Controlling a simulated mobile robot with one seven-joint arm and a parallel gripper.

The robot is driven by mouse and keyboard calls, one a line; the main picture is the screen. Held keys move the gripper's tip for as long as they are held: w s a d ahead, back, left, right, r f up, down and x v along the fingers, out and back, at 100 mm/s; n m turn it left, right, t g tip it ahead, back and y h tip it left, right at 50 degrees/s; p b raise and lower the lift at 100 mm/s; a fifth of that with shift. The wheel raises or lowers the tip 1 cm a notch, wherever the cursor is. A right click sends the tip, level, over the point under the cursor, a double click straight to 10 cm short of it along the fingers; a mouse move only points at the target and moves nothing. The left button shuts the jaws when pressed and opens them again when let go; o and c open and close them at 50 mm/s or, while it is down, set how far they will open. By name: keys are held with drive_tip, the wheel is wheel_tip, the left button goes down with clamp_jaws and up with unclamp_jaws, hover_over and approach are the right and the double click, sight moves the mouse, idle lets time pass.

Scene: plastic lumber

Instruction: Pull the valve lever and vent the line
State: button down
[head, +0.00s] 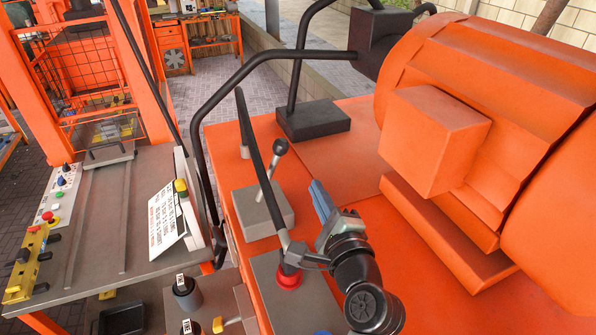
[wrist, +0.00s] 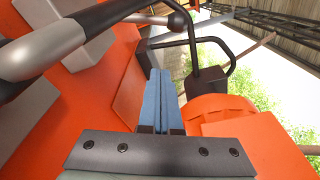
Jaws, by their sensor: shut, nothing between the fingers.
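I cannot tell by label which is the valve lever. My gripper (head: 317,188) has blue fingers, shut and empty, just right of both levers. In the wrist view the fingers (wrist: 158,75) lie together, apart from the long lever (wrist: 100,20) at upper left; the ball knob (wrist: 178,21) is beyond the fingertips.
A large orange machine housing (head: 435,140) stands to the right. A bent black pipe (head: 225,90) and a black block (head: 313,119) are behind the levers. A control bench with a white sign (head: 163,220) is at left. Orange deck between levers and housing is free.

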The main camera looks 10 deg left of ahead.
sight(271, 173)
drive_tip(key=w+a, duration=0.6)
drive_tip(key=a, duration=0.1)
drive_tip(key=shift+r, duration=0.45)
drive_tip(key=shift+r, duration=0.1)
idle(0.3)
